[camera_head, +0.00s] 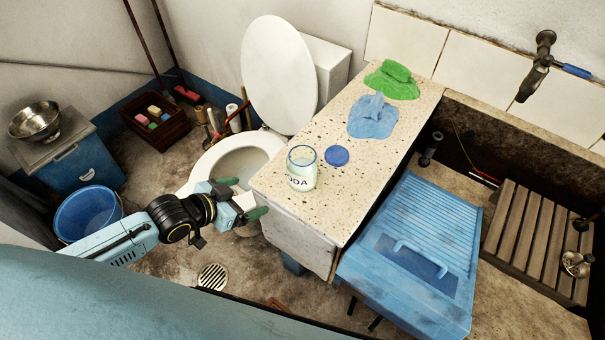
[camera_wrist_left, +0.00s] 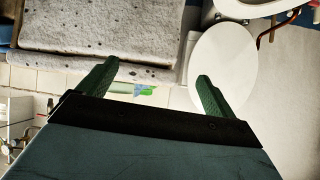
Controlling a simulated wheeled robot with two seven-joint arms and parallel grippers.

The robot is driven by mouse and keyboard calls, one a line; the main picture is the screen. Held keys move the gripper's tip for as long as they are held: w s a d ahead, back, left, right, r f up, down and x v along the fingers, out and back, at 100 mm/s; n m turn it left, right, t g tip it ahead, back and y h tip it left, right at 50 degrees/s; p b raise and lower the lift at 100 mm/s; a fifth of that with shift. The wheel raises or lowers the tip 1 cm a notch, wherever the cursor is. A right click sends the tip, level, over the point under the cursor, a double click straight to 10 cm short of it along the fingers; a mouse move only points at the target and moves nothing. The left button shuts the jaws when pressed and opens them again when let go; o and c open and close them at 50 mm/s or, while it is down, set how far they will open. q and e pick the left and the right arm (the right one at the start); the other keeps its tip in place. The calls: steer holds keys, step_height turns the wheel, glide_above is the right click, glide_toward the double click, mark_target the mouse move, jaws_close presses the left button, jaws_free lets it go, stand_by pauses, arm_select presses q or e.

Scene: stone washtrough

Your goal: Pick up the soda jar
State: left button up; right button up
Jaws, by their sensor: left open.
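The soda jar (camera_head: 301,169) is a clear glass jar with a dark rim, pale contents and the letters "ODA" showing. It stands upright and open near the left edge of the speckled stone counter (camera_head: 345,205). A round blue lid (camera_head: 337,155) lies just right of it. My left gripper (camera_head: 241,198) is open and empty, to the left of the counter edge and apart from the jar. Its green fingers also show in the left wrist view (camera_wrist_left: 158,85), with nothing between them. The jar is not recognisable in that view. My right gripper is not in view.
A blue cloth (camera_head: 373,117) and a green cloth (camera_head: 392,82) lie at the counter's far end. A toilet (camera_head: 238,153) stands left of the counter. A blue washboard basin (camera_head: 415,255) is to its right. A blue bucket (camera_head: 88,212) stands at left.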

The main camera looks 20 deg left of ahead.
mark_target(288, 170)
arm_select(q)
steer(key=d+r+m+h, duration=0.2)
steer(key=d+r+h, duration=0.2)
steer(key=r, duration=0.6)
steer(key=shift+m, duration=0.3)
steer(key=x, duration=0.2)
steer(key=b+x, duration=0.1)
steer(key=x, duration=0.1)
steer(key=b+x, duration=0.1)
steer(key=x, duration=0.1)
steer(key=shift+d+r, duration=0.3)
steer(key=shift+d, duration=0.1)
steer(key=shift+w+d+f, duration=0.25)
steer(key=shift+w+d, duration=0.1)
steer(key=b+x, duration=0.1)
steer(key=x, duration=0.3)
steer(key=shift+w+d+f, duration=0.2)
steer(key=shift+f, duration=0.15)
steer(key=shift+r, duration=0.1)
steer(key=c, duration=1.3)
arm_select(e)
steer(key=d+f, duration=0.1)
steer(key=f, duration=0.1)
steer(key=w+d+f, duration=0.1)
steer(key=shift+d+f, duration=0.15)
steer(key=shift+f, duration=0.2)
